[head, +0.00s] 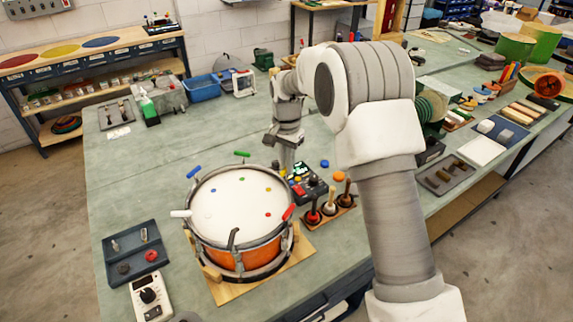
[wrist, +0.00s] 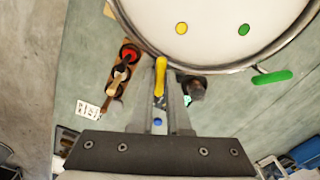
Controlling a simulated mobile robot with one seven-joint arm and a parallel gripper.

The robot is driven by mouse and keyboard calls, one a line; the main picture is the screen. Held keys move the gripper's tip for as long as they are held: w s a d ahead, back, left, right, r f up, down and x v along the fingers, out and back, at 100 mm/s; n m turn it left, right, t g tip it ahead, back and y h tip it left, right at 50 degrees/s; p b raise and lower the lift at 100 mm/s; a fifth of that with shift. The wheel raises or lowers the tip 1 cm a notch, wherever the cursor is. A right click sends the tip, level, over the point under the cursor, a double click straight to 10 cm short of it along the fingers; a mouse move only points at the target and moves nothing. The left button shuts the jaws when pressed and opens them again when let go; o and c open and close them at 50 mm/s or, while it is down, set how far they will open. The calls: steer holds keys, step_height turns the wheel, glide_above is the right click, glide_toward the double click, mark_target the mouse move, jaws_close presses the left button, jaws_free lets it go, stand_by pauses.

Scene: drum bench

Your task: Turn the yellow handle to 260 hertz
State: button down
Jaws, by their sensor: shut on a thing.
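The drum (head: 238,250) has an orange shell and a white head (head: 225,205). Coloured handles stand around its rim, each with a matching dot on the head nearby. My gripper (head: 284,170) is at the drum's far right rim. In the wrist view my gripper (wrist: 161,97) is shut on the yellow handle (wrist: 161,70), which points towards the drum rim. In the head view the gripper mostly hides this handle. The tuning device (head: 308,183) stands right of the drum with a small lit display; I cannot read its figures.
The green handle (head: 242,153) and red handle (head: 289,212) flank the gripper's place on the rim. A rack of mallets (head: 328,213) stands close on the right. A blue tray (head: 135,253) and a white meter (head: 150,296) lie left. The bench behind the drum is mostly clear.

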steer(key=shift+n, duration=0.3)
steer(key=shift+n, duration=2.7)
steer(key=c, duration=0.9)
jaws_free()
step_height(320, 180, up, 18)
steer(key=shift+f, duration=0.25)
